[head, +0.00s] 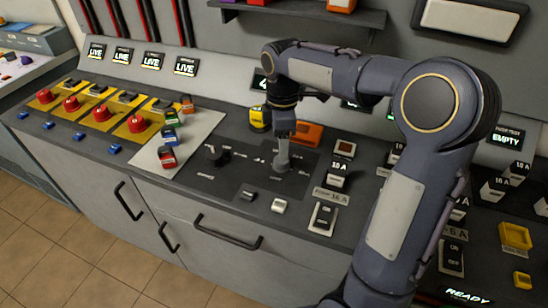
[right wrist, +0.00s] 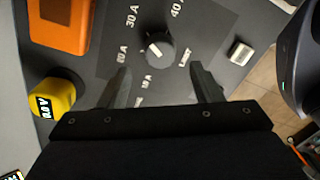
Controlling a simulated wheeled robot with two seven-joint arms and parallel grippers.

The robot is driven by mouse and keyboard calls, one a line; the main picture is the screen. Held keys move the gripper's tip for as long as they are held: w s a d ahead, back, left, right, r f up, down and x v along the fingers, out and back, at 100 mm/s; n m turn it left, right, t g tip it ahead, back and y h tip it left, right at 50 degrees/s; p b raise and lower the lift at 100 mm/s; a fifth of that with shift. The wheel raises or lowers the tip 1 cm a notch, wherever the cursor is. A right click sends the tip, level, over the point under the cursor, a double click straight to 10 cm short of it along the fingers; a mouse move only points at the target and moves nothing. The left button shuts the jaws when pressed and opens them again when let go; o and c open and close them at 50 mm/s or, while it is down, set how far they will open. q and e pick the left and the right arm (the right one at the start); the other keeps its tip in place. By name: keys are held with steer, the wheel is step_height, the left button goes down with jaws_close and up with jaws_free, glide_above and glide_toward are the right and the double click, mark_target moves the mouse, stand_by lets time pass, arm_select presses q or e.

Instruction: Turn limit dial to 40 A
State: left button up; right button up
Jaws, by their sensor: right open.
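The limit dial (right wrist: 160,47) is a round black knob with a white pointer mark on a dark panel in the right wrist view. Labels around it include 30 A, 40 A and LIMIT; others are partly hidden by a finger. In the head view my right gripper (head: 282,155) points down at the panel and hides the dial. My left gripper is not in view.
Another black knob (head: 216,154) stands left of my gripper. An orange block (head: 307,134) and a yellow block (head: 259,118) sit behind it. Red buttons (head: 137,123) line the left, and switches (head: 323,217) stand at front and right. A shelf (head: 300,14) hangs above.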

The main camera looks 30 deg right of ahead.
mark_target(281, 163)
step_height(281, 163, down, 5)
steer(key=shift+s+f, duration=0.1)
steer(key=shift+f, duration=0.1)
steer(key=c, duration=1)
